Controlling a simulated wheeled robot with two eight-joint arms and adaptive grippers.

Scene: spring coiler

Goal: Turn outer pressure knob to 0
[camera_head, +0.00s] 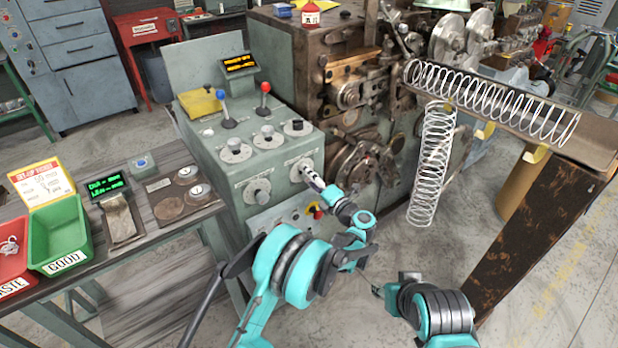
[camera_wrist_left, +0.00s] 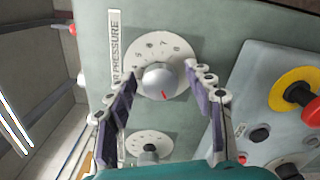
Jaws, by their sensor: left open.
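The knob at my left gripper is a grey round knob (camera_wrist_left: 158,80) with a red mark, on a pale numbered dial beside a label whose readable part says "PRESSURE". In the head view it is the right-hand knob (camera_head: 301,170) on the front of the green console. My left gripper (camera_head: 311,178) is open in front of it. In the left wrist view its fingertips (camera_wrist_left: 166,76) stand on either side of the knob; I cannot tell whether they touch it. My right gripper (camera_head: 384,290) is low, away from the console; its jaws are unclear.
A second front knob (camera_head: 257,192) sits to the left, partly seen in the wrist view (camera_wrist_left: 150,148). A red emergency button (camera_head: 317,211) on yellow is just below the gripper. Levers and more knobs stand on the console top. A metal chute (camera_head: 598,146) with coil springs is at right.

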